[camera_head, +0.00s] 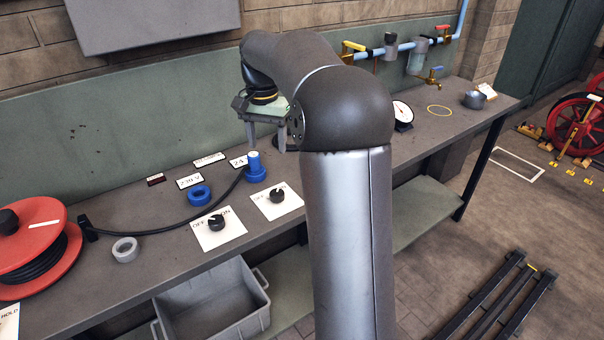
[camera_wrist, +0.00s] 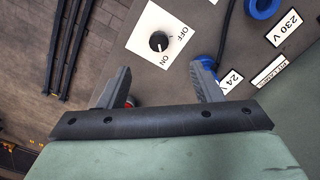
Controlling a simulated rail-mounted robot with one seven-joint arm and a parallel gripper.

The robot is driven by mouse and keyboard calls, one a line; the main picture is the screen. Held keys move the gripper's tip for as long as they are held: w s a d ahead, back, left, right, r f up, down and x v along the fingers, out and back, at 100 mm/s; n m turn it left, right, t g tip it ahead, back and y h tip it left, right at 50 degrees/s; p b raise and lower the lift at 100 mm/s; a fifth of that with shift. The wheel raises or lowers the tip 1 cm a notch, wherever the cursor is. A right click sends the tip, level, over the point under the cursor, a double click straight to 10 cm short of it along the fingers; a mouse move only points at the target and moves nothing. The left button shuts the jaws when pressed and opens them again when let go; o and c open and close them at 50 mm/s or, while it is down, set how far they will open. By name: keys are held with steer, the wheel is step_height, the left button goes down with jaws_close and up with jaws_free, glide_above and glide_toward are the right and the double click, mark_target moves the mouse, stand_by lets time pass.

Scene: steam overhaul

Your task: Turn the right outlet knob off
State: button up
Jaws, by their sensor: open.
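The right outlet knob (camera_head: 277,195) is a black dial on a white OFF/ON plate on the bench, right of a similar left outlet knob (camera_head: 217,222). In the wrist view a black knob (camera_wrist: 158,41), which appears to be the right one, has its white mark toward ON. My gripper (camera_head: 265,138) is open and empty, above and behind the right knob, over the rear of the bench. In the wrist view the knob lies ahead of my gripper's spread fingers (camera_wrist: 161,72), apart from them.
A blue plug (camera_head: 256,170) with a black cable stands by the 24 V label (camera_head: 238,162), close behind the knob. A blue ring socket (camera_head: 199,195), a grey tape roll (camera_head: 125,249) and a red cable reel (camera_head: 35,250) lie to the left. A gauge (camera_head: 403,113) stands right.

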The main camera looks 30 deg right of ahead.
mark_target(277, 192)
steer(key=shift+m, duration=0.3)
steer(key=f, duration=0.5)
steer(key=d+f, duration=0.1)
steer(key=f, duration=0.5)
steer(key=w+d+f, duration=0.1)
steer(key=f, duration=0.5)
steer(key=shift+f, duration=0.1)
steer(key=c, duration=1)
